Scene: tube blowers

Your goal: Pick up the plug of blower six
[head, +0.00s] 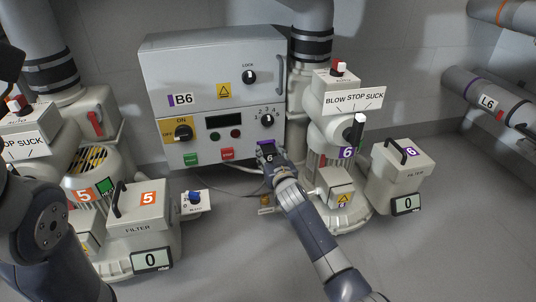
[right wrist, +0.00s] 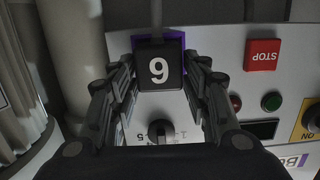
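The plug of blower six (right wrist: 160,68) is a black block with a white 6, upside down in the right wrist view, with purple behind it. In the head view its purple top (head: 266,147) shows at the lower right of the B6 control box (head: 210,95). My right gripper (head: 267,156) has its fingers on both sides of the plug, close against it; it also shows in the right wrist view (right wrist: 160,82). I cannot tell whether the plug sits in the panel or just in front of it. My left gripper is not in view; only dark arm parts show at left.
Blower six (head: 338,185), with its filter box (head: 398,180), stands right of my right arm. Cables run on the floor below the panel. The front floor is clear.

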